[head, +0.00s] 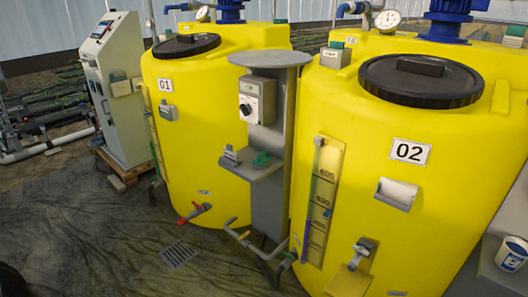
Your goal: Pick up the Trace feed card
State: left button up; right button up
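I cannot make out a card that reads as the Trace feed card; lettering this small is not legible. A pale holder (397,193) is fixed to the front of the yellow tank marked 02 (450,240), below its number plate. A smaller grey holder (168,112) is on the tank marked 01 (205,165). Whether either holds a card, I cannot tell. Neither of my grippers shows in the head view.
A grey post (268,205) with a dial box (257,98) and small shelf (250,172) stands between the tanks. A white-blue cup (511,254) is at right. A control cabinet (120,95) stands at left. The dark floor (80,230) at front left is mostly clear.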

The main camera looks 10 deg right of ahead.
aim_at(229, 153)
jog(key=i+j+z, duration=0.25)
jog(key=i, duration=0.2)
jog(key=i+j+z, duration=0.3)
jog(key=i, duration=0.15)
jog(key=i+j+z, duration=0.15)
jog(key=i+j, duration=0.6)
